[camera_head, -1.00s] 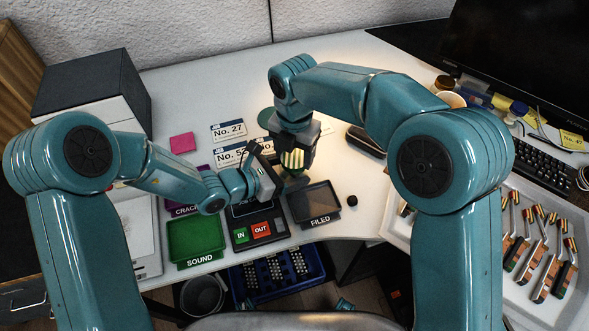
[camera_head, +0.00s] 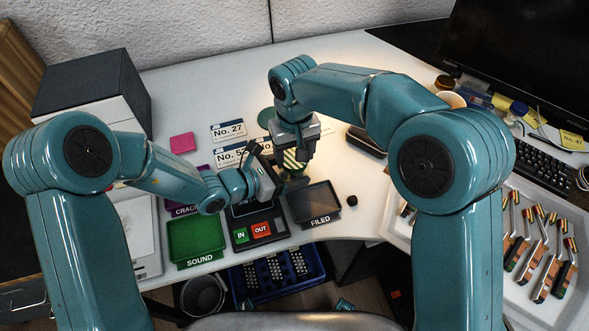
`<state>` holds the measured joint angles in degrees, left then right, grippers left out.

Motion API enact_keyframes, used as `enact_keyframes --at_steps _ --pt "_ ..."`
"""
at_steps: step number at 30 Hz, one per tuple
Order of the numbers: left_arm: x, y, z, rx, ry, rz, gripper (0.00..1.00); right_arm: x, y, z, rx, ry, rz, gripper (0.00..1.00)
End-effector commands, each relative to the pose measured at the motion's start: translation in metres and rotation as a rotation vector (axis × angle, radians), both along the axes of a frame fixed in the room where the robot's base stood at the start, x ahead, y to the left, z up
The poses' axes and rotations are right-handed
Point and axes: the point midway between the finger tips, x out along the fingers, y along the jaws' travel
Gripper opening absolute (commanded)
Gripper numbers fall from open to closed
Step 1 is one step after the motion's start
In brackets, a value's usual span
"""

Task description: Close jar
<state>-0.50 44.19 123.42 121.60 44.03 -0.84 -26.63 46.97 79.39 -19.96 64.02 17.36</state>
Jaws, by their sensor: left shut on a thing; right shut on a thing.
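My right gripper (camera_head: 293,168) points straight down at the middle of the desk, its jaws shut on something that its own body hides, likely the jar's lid. A face with pale and dark stripes shows at its lower end. My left gripper (camera_head: 274,183) reaches in from the left, low over the desk, shut on a dark, small thing just under the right gripper. This is probably the jar (camera_head: 294,183), of which only a dark part shows. I cannot tell whether lid and jar touch.
A green SOUND tray (camera_head: 195,238), a dark FILED tray (camera_head: 317,203) and an IN/OUT box (camera_head: 258,231) line the front edge. A black knob (camera_head: 352,200) lies right of FILED. A dark case (camera_head: 366,140) lies behind. A white tray (camera_head: 515,290) holds piano parts.

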Motion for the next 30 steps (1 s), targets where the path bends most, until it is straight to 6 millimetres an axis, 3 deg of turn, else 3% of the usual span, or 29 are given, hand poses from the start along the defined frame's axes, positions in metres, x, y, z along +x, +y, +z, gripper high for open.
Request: enact_keyframes --at_steps 3,9,14,15,17,26,30 --pt "-0.001 0.001 -0.002 0.003 0.006 0.002 0.00 -0.001 0.000 0.000 0.000 0.002 -0.312 0.28" --pt "-0.001 0.001 -0.002 0.003 0.006 0.002 0.00 -0.001 0.000 -0.001 0.001 0.003 -0.748 0.28" --pt "0.000 0.001 -0.003 0.003 0.008 0.002 0.00 -0.001 0.000 -0.001 0.001 0.003 -0.762 0.28" --pt "0.000 0.001 -0.003 0.003 0.008 0.002 0.00 -0.001 0.000 -0.001 0.001 0.003 -0.762 0.74" --pt "-0.001 0.001 -0.003 0.004 0.007 0.002 0.00 -0.001 0.000 -0.001 0.002 0.003 -0.761 0.90" --pt "-0.001 0.001 -0.003 0.004 0.006 0.001 0.00 0.000 0.001 0.001 0.003 0.001 -0.760 0.90" --pt "-0.001 0.001 -0.003 0.004 0.006 0.000 0.00 0.000 0.001 0.019 0.006 -0.002 -0.759 0.90"
